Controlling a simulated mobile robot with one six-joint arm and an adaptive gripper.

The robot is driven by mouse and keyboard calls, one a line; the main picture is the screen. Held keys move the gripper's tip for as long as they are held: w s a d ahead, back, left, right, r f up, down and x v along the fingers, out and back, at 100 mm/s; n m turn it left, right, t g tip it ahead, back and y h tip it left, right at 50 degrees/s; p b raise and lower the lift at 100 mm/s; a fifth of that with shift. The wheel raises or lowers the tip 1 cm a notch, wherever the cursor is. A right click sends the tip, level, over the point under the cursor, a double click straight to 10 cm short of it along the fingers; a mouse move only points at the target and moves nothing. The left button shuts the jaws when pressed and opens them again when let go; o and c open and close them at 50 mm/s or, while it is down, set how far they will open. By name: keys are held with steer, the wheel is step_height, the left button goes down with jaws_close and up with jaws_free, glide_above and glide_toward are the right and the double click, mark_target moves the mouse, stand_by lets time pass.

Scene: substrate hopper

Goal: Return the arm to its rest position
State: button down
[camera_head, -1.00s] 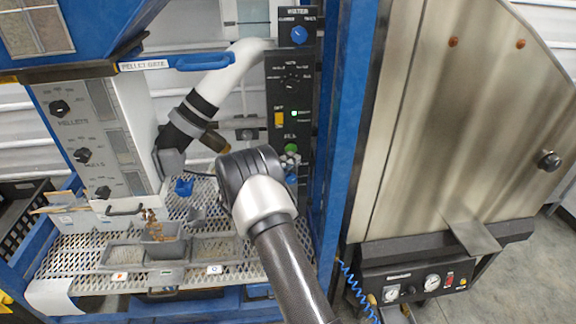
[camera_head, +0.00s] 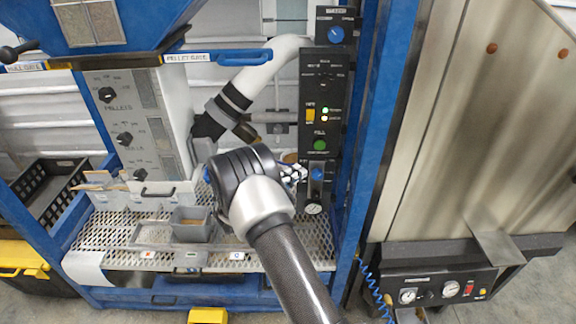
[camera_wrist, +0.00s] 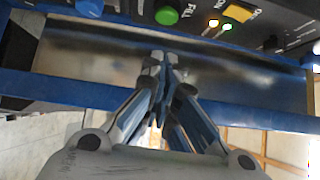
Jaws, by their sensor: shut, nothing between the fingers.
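My gripper (camera_wrist: 165,62) is shut and empty in the wrist view, its fingertips together in front of a bare metal strip between blue rails. The control panel (camera_wrist: 230,20) with a green FILL button (camera_wrist: 167,15) and lit lamps is just beyond the fingertips at the top. In the head view my arm reaches up from the bottom, and my gripper (camera_head: 298,172) shows only partly beside my wrist, near the lower part of the black panel (camera_head: 312,95). The green button (camera_head: 320,145) is just above it. My wrist hides part of the hopper's pipe end and tray.
A blue post (camera_head: 375,130) and a steel machine (camera_head: 480,130) with gauges stand at right. A black crate (camera_head: 45,190) and a yellow case (camera_head: 22,262) are at far left.

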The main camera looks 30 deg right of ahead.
steer(key=w+a+r+n+t+y, duration=0.7)
steer(key=w+a+r+n+t, duration=0.15)
steer(key=r, duration=0.45)
steer(key=s+a+r+n+y, duration=0.3)
steer(key=a+r+n+y, duration=0.2)
steer(key=a+n, duration=0.15)
steer(key=s+a+r+n+y, duration=0.4)
steer(key=a+n, duration=0.1)
steer(key=a, duration=0.3)
steer(key=s+a+n+g+y, duration=0.1)
steer(key=s+a+n+y, duration=0.2)
steer(key=s, duration=0.4)
steer(key=s+a+n+g, duration=0.2)
steer(key=s+a+n, duration=0.15)
steer(key=s, duration=0.45)
steer(key=s+d+f+n+g, duration=0.1)
steer(key=s+n, duration=0.3)
steer(key=s, duration=0.6)
steer(key=s+d+f+n+g+h, duration=0.1)
steer(key=s+f+n+g, duration=0.2)
steer(key=s, duration=0.8)
steer(key=shift+s+d+f+n, duration=0.2)
steer(key=shift+f+n, duration=0.15)
steer(key=shift+f, duration=0.35)
steer(key=c, duration=2.3)
jaws_free()
steer(key=shift+g, duration=0.25)
